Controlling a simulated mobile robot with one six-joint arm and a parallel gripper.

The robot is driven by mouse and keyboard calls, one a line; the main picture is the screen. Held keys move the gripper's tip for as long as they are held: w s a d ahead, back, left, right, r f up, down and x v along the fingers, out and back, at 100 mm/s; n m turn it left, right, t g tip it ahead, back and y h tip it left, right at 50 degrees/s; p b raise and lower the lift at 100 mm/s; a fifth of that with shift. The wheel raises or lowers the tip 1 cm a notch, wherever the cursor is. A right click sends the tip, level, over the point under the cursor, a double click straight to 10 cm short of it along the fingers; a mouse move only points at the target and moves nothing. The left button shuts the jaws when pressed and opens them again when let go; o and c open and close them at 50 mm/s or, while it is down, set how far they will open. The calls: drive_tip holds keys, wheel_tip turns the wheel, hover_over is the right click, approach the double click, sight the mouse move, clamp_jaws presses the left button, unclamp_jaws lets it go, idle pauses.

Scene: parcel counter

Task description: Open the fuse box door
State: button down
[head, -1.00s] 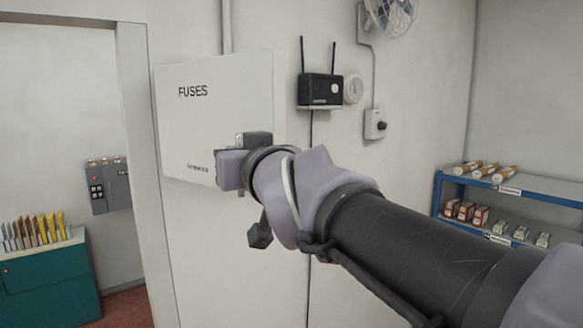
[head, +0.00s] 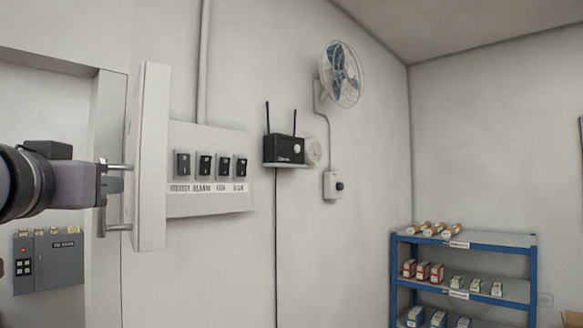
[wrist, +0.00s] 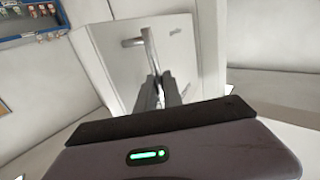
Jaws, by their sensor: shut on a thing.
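The fuse box door (head: 153,150) is swung out from the wall and shows nearly edge-on in the head view. Its bar handle (head: 118,228) sticks out to the left. My gripper (head: 108,186) is shut on this handle, left of the door. The wrist view shows the door (wrist: 112,62), the handle (wrist: 150,42) and my gripper's fingers (wrist: 160,90) on the bar; the fingertips are partly hard to make out. The open fuse box (head: 215,205) shows several black switches (head: 204,165) with labels below them.
A black router (head: 284,149) on a small shelf, a wall fan (head: 341,74) and a control box (head: 333,185) are right of the fuse box. A blue shelf rack (head: 395,270) stands at the far right. A grey panel (head: 62,262) hangs at the lower left, behind my arm.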

drive_tip(key=shift+s+a+r+m+h+p, duration=0.1)
drive_tip(key=shift+s+a+m+h+p, duration=0.2)
drive_tip(key=shift+a+p, duration=0.35)
drive_tip(key=shift+s+a+m+h+p, duration=0.25)
drive_tip(key=shift+a+h+p, duration=0.2)
drive_tip(key=shift+a+p, duration=0.2)
drive_tip(key=shift+s+a+r+m+h+p, duration=0.1)
drive_tip(key=shift+s+a+m+h+p, duration=0.2)
drive_tip(key=shift+a+p, duration=0.35)
drive_tip(key=shift+w+f, duration=0.1)
drive_tip(key=shift+d, duration=0.1)
drive_tip(key=c, duration=1.5)
unclamp_jaws()
